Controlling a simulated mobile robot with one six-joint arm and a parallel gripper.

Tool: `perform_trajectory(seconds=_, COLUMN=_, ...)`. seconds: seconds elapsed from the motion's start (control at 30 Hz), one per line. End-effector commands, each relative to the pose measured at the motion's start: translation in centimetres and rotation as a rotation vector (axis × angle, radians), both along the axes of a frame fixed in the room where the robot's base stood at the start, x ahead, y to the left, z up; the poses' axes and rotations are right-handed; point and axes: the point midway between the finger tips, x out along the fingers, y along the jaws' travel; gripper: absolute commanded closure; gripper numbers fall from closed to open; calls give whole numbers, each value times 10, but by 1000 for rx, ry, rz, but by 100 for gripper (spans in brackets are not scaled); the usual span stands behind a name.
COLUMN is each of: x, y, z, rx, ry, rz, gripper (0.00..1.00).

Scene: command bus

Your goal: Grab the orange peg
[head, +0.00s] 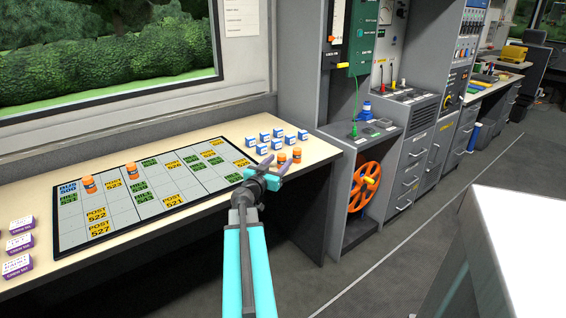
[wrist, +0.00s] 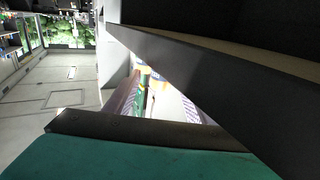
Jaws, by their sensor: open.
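Several short orange pegs with white bands stand upright on the table. Two are on the map board (head: 115,212), a left peg (head: 88,185) and a right peg (head: 131,170). Two more, a nearer peg (head: 281,158) and a farther peg (head: 297,155), stand on the bare tabletop right of the board. My gripper (head: 275,166) is at the table's front edge, just in front of this right pair in the picture. It is open, with nothing seen between its jaws. The exact gap to the pegs cannot be told. In the wrist view I cannot make out a peg.
Several blue-and-white boxes (head: 277,133) stand behind the right pegs. Purple-and-white boxes (head: 18,264) lie at the table's left end. A grey equipment rack (head: 413,125) and an orange reel (head: 366,187) are to the right. Floor (head: 330,268) right of my arm is clear.

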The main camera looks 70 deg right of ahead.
Motion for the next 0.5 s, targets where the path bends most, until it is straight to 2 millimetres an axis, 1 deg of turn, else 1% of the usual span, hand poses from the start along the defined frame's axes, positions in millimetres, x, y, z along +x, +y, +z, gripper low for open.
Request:
perform_trajectory(seconds=0.03, x=0, y=-7, z=-1, rx=0, ry=0, rz=-1, gripper=50)
perform_trajectory(seconds=0.2, x=-1, y=-23, z=-1, rx=0, ry=0, rz=-1, gripper=50)
perform_trajectory(seconds=0.33, x=-2, y=-30, z=0, rx=1, ry=-1, rz=0, gripper=50)
perform_trajectory(seconds=0.5, x=-3, y=-32, z=0, rx=1, ry=-1, rz=0, gripper=50)
